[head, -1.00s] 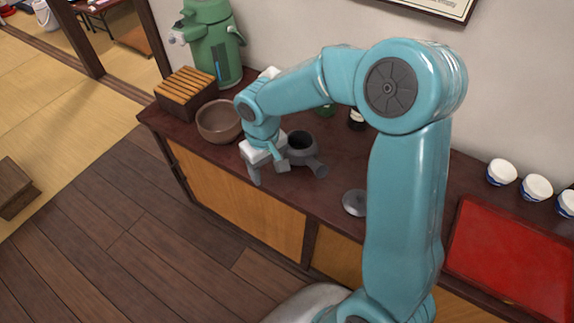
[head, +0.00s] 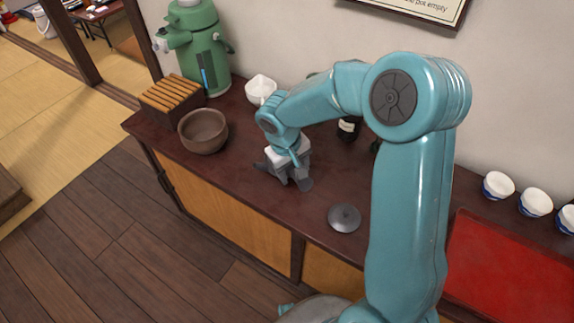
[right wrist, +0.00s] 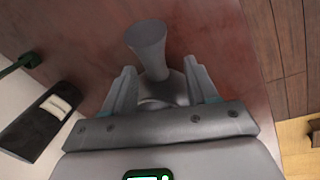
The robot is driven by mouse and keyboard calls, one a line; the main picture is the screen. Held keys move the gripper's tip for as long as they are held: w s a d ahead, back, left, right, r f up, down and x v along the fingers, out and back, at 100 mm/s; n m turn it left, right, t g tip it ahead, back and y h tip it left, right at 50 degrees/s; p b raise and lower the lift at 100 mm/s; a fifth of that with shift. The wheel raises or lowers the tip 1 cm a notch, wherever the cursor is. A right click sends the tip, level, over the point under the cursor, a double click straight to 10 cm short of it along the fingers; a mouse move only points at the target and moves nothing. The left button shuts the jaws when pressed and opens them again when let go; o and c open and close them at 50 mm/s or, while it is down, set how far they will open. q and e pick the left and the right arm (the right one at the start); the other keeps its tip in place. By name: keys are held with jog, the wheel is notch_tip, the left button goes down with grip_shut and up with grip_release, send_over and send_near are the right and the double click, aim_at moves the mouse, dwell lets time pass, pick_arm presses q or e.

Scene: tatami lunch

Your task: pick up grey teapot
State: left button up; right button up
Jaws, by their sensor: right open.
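The grey teapot shows in the right wrist view (right wrist: 149,44), with a flared grey part pointing away and a rounded body low between the fingers. In the head view my right gripper hides most of it; a grey end (head: 306,185) shows beside the fingers. My right gripper (head: 287,177) is open and low over the counter, pointing down. In the right wrist view its fingers (right wrist: 160,72) stand either side of the teapot; whether they touch it I cannot tell. A grey lid (head: 344,216) lies apart on the counter, to the right. My left gripper is not in view.
On the dark counter (head: 240,180), a brown bowl (head: 203,132), slatted wooden box (head: 172,95), green air pot (head: 200,50) and white spouted cup (head: 260,90) stand left. A dark bottle (head: 348,128) stands behind. White-blue cups (head: 497,185) and a red tray (head: 510,265) are right.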

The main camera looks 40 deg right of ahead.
jog(key=f, duration=0.2)
jog(key=d+f, duration=0.1)
jog(key=shift+d+f, duration=0.1)
jog(key=shift+f, duration=0.3)
jog(key=shift+c, duration=0.3)
jog(key=c, duration=1)
grip_shut()
jog(key=shift+r, duration=0.15)
